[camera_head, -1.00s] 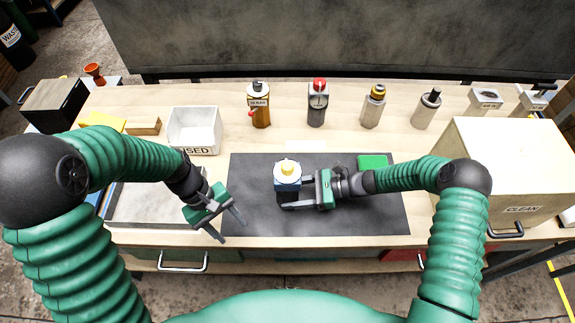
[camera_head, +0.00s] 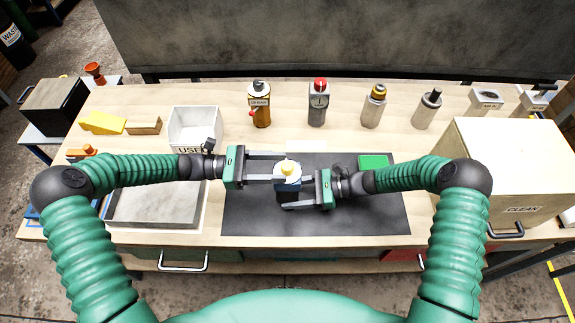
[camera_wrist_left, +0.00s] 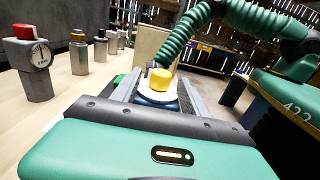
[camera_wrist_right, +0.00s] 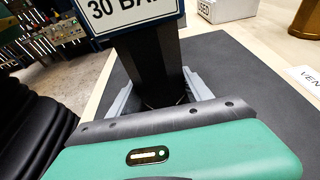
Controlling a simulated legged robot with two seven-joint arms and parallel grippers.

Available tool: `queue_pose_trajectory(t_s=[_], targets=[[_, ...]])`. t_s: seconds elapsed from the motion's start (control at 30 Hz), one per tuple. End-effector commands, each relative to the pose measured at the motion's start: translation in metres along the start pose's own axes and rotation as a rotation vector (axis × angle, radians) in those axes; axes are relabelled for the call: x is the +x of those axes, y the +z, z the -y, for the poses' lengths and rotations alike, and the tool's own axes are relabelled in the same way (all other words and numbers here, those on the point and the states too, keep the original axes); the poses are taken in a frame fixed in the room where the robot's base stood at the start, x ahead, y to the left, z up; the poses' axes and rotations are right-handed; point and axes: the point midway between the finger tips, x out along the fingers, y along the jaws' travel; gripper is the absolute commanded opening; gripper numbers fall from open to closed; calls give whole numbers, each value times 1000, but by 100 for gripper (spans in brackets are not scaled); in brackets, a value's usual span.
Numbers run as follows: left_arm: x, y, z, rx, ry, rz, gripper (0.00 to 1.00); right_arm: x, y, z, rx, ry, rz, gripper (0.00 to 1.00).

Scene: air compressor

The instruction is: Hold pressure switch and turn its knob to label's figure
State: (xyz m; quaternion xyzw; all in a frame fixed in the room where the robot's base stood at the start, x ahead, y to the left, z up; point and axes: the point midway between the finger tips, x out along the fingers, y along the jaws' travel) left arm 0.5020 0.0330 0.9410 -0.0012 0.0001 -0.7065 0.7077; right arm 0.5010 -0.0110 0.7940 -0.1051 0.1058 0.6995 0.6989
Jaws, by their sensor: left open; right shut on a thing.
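The pressure switch (camera_head: 289,185) has a blue upper body and stands upright over the dark mat. Its yellow knob (camera_head: 288,168) is on top and also shows in the left wrist view (camera_wrist_left: 160,79). In the right wrist view its label (camera_wrist_right: 122,12) reads "30 BA", cut off by the frame's top edge. My right gripper (camera_head: 291,196) is shut on the switch's dark lower body (camera_wrist_right: 152,65). My left gripper (camera_head: 284,167) is open, level, its fingers on either side of the knob with gaps visible; whether either touches it I cannot tell.
The dark mat (camera_head: 245,215) lies under both grippers. A white bin (camera_head: 195,128) and a grey tray (camera_head: 155,205) are at left. Several fittings, including a red-topped gauge (camera_head: 318,103), line the back. A wooden box marked CLEAN (camera_head: 505,165) stands at right.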

Motion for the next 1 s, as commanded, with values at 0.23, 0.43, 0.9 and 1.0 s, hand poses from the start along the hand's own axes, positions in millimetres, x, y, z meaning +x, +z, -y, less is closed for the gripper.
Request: queue_pose_trajectory(t_s=[0.23, 0.43, 0.9, 1.0], targets=[[31, 0, 0, 0, 0, 0, 52, 0, 0, 0, 0, -1, -1, 26], [33, 0, 0, 0, 0, -1, 52, 0, 0, 0, 0, -1, -1, 26], [33, 0, 0, 1, 1, -2, 0, 0, 0, 0, -1, -1, -1, 26], [32, 0, 0, 1, 1, -2, 0, 0, 0, 0, -1, -1, -1, 26]])
